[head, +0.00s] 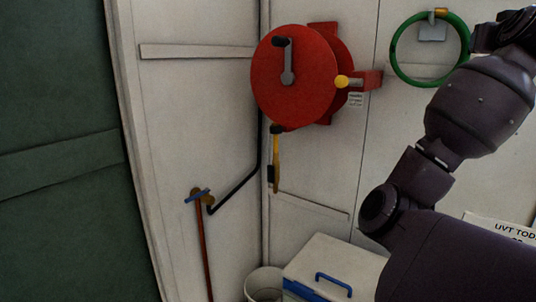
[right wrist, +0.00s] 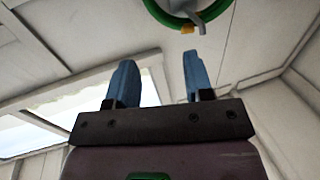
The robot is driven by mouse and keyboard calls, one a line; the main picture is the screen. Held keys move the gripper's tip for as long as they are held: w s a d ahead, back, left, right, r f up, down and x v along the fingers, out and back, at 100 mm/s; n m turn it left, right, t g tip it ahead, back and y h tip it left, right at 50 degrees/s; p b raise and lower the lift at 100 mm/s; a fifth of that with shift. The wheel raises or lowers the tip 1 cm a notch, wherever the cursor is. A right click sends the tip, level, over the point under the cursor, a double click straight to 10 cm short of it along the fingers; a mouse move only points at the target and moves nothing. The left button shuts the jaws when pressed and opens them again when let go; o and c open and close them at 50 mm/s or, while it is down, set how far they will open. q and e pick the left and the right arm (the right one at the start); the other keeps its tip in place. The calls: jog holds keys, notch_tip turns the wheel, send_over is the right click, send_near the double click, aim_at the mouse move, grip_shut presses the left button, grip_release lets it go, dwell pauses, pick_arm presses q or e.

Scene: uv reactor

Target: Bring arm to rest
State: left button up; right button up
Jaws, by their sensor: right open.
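My right arm comes in from the right in the head view, bent upward, its far end leaving the picture at the upper right. In the right wrist view my right gripper (right wrist: 158,80) shows two blue fingers standing well apart with nothing between them. Beyond the fingers are the white ceiling and walls and a bright window. My left gripper is in neither view.
A red hose reel (head: 300,75) with a crank hangs on the white wall. A green ring (head: 398,62) hangs from a wall hook; a green ring also shows in the right wrist view (right wrist: 160,14). A white box (head: 335,262) with a blue handle and a bin (head: 262,285) stand below.

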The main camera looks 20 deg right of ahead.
jog(key=a+r+m+t+h, duration=0.3)
jog(key=a+r+h, duration=0.1)
jog(key=r, duration=0.3)
jog(key=w+a+f+n+t+y, duration=0.3)
jog(key=w+a+f+n+t, duration=0.15)
jog(key=w+a+f, duration=0.35)
jog(key=w+a+f+n+y, duration=0.2)
jog(key=a+f+n+y, duration=0.3)
jog(key=f, duration=1)
jog(key=w+a+f+n+y, duration=0.15)
jog(key=a+f+y, duration=0.5)
jog(key=f, duration=0.85)
jog(key=s+a+f+g, duration=0.2)
jog(key=s+a+f, duration=0.15)
jog(key=f, duration=0.55)
jog(key=s+a+f+n+g, duration=0.1)
jog(key=s+a+f+g, duration=0.1)
jog(key=s+f, duration=0.5)
jog(key=s+a+f+g, duration=0.2)
jog(key=s+f, duration=0.1)
jog(key=f, duration=0.8)
jog(key=s+a+f+g+b, duration=0.1)
jog(key=s+f+g, duration=0.3)
jog(key=s+f, duration=1.1)
jog(key=s, duration=0.2)
jog(key=shift+s+m, duration=0.3)
jog(key=shift+s, duration=0.1)
